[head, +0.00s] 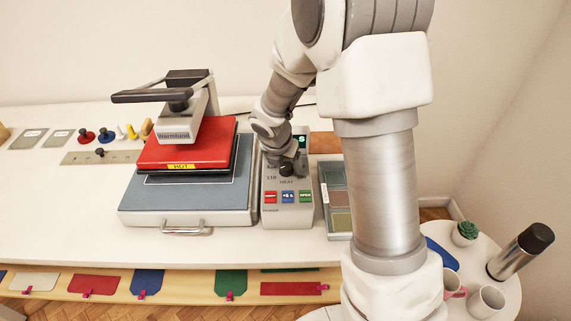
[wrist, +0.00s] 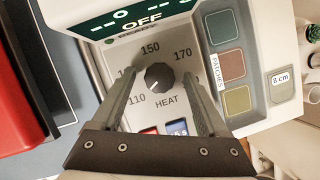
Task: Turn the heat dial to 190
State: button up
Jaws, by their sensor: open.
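The heat dial (wrist: 160,77) is a dark round knob on the grey control box (head: 288,217). The labels 110, 150 and 170 show around it in the wrist view; the labels between 110 and 150 and past 170 are mostly hidden by my fingers. A pale mark on the knob seems to point down-left, toward 110, but it is small. My gripper (wrist: 158,80) is open, with one finger on each side of the dial and gaps between. Whether the fingertips are level with the knob I cannot tell. The display (wrist: 140,20) reads OFF.
The heat press (head: 186,153) with its red plate marked HOT stands left of the box. Red, blue and green buttons (head: 288,197) sit below the dial. A patches tray (head: 339,196) is close on the right. A round side table with mugs (head: 487,302) stands at far right.

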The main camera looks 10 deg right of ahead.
grip_shut()
dwell(0.3)
